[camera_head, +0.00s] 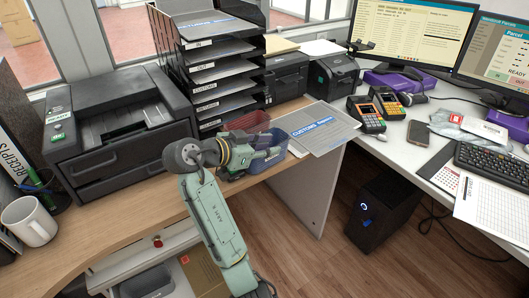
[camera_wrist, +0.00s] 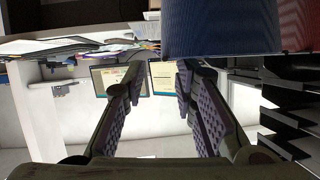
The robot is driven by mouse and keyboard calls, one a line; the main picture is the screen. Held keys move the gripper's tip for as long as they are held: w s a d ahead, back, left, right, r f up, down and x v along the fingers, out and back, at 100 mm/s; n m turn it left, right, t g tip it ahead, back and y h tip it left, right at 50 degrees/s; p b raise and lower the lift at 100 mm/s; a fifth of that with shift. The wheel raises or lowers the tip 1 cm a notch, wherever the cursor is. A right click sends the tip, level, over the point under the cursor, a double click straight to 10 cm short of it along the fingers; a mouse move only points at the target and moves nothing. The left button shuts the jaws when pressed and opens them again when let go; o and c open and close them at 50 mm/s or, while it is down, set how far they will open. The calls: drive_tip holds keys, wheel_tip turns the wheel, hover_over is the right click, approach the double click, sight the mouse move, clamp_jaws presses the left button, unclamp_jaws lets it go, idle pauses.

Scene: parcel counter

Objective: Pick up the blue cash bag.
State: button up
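The blue cash bag (camera_head: 274,139) stands on the wooden counter beside a dark red bag-like item (camera_head: 252,120), right of the paper trays. My arm hides part of both in the head view. In the wrist view the blue bag (camera_wrist: 220,28) fills the top right, with the red item (camera_wrist: 297,25) at its right edge. My gripper (camera_wrist: 160,82) is open, its two ridged fingers apart with nothing between them. In the head view my gripper (camera_head: 268,156) is close in front of the blue bag. I cannot tell whether a finger touches it.
A black letter-tray stack (camera_head: 215,72) and a printer (camera_head: 120,125) stand behind and left. A customs folder (camera_head: 318,127) lies on the counter right of the bags. A white mug (camera_head: 30,221) is at the far left. Card terminals (camera_head: 366,114) stand on the right-hand desk.

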drive_tip(key=shift+f+p+x, duration=0.15)
drive_tip(key=shift+p+x, duration=0.2)
drive_tip(key=shift+x, duration=0.8)
drive_tip(key=shift+f+p+x, duration=0.15)
drive_tip(key=shift+p+x, duration=0.15)
drive_tip(key=shift+x, duration=0.85)
drive_tip(key=shift+a, duration=0.2)
clamp_jaws()
